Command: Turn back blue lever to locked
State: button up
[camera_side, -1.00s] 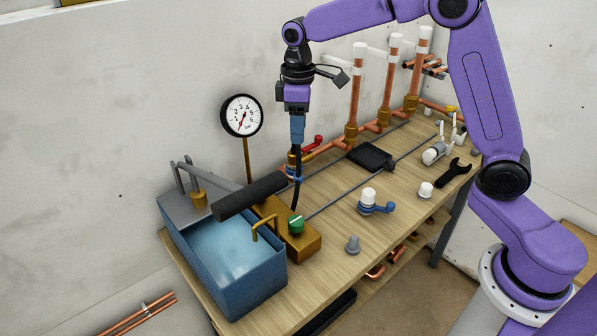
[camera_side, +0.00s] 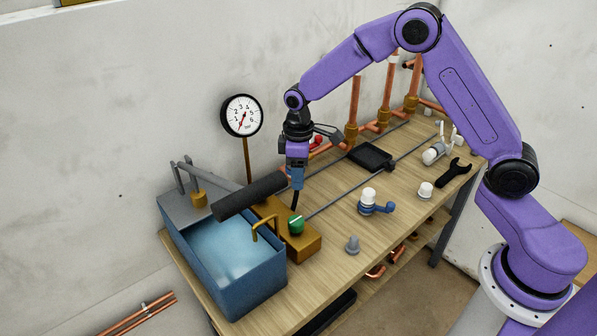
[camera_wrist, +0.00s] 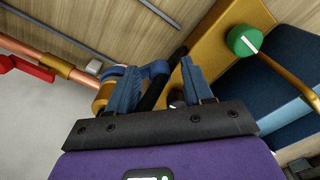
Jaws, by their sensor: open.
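The back blue lever (camera_wrist: 155,69) shows in the wrist view on a brass valve (camera_wrist: 103,97) at the end of a copper pipe. My gripper (camera_wrist: 158,76) is open above it, with one blue finger on each side of the lever's curved part. I cannot tell whether the fingers touch it. In the side view my gripper (camera_side: 296,186) is low over the back of the bench, and the lever is hidden behind it. A black rod or hose (camera_wrist: 156,90) also shows between the fingers.
A green knob (camera_side: 296,224) sits on the brass block beside the blue water tank (camera_side: 240,285). A red lever (camera_wrist: 32,68) is on the pipe to the left. A white-capped valve with another blue lever (camera_side: 378,208) stands at the bench front. A pressure gauge (camera_side: 242,115) rises behind.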

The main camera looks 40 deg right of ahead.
jog(key=shift+c, duration=0.4)
grip_shut()
jog(key=shift+d+n, duration=0.15)
jog(key=shift+n, duration=0.15)
jog(key=shift+d+n, duration=0.95)
jog(key=shift+n, duration=0.9)
jog(key=shift+d+n, duration=0.9)
jog(key=shift+n, duration=0.9)
jog(key=shift+d+n, duration=0.95)
jog(key=shift+n, duration=0.9)
jog(key=shift+w+d+r+n, duration=0.1)
jog(key=shift+d+n, duration=0.05)
jog(key=shift+n, duration=0.15)
jog(key=shift+o, duration=0.4)
grip_release()
